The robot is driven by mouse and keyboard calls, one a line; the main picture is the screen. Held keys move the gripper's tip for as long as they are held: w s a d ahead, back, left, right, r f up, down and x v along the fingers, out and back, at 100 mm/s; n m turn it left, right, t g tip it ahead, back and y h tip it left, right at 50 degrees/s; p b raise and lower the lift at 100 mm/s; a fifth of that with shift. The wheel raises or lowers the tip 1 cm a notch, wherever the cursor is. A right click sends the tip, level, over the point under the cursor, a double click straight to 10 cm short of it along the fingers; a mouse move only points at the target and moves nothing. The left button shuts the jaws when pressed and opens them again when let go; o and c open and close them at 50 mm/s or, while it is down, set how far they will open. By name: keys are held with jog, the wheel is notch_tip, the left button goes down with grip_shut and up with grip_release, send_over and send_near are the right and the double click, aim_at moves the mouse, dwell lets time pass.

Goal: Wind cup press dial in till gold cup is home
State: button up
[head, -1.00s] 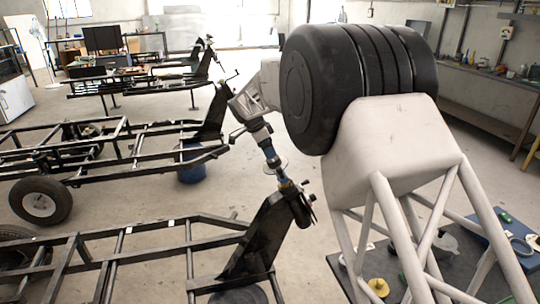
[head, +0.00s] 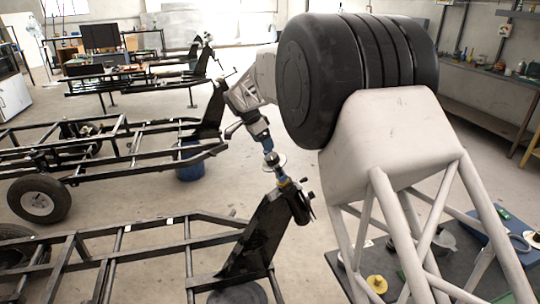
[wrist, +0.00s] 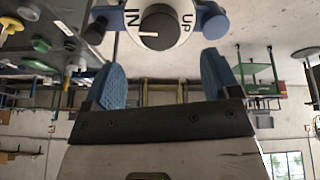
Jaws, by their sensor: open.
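The white press dial (wrist: 160,22) with a dark round knob at its middle shows at the top of the wrist view, marked "IN" and "UP". In the head view it appears as a pale disc (head: 273,161) above the top of a black upright arm (head: 262,235). My gripper (wrist: 164,80) is open, its two blue fingers apart and pointing toward the dial, with nothing seen between them. In the head view my gripper (head: 262,143) is just above the disc; contact cannot be told. The gold cup cannot be made out for certain; a small yellowish band (head: 283,183) shows below the disc.
Black chassis frames (head: 120,245) fill the left and front floor. A dark bench (head: 385,265) at the lower right holds a yellow round piece (head: 377,284) and other small parts. Bare floor lies behind the near frame.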

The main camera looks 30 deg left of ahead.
aim_at(271, 156)
jog(key=n, duration=3.5)
jog(key=shift+f, duration=0.1)
jog(key=shift+d, duration=0.1)
jog(key=shift+x, duration=3.85)
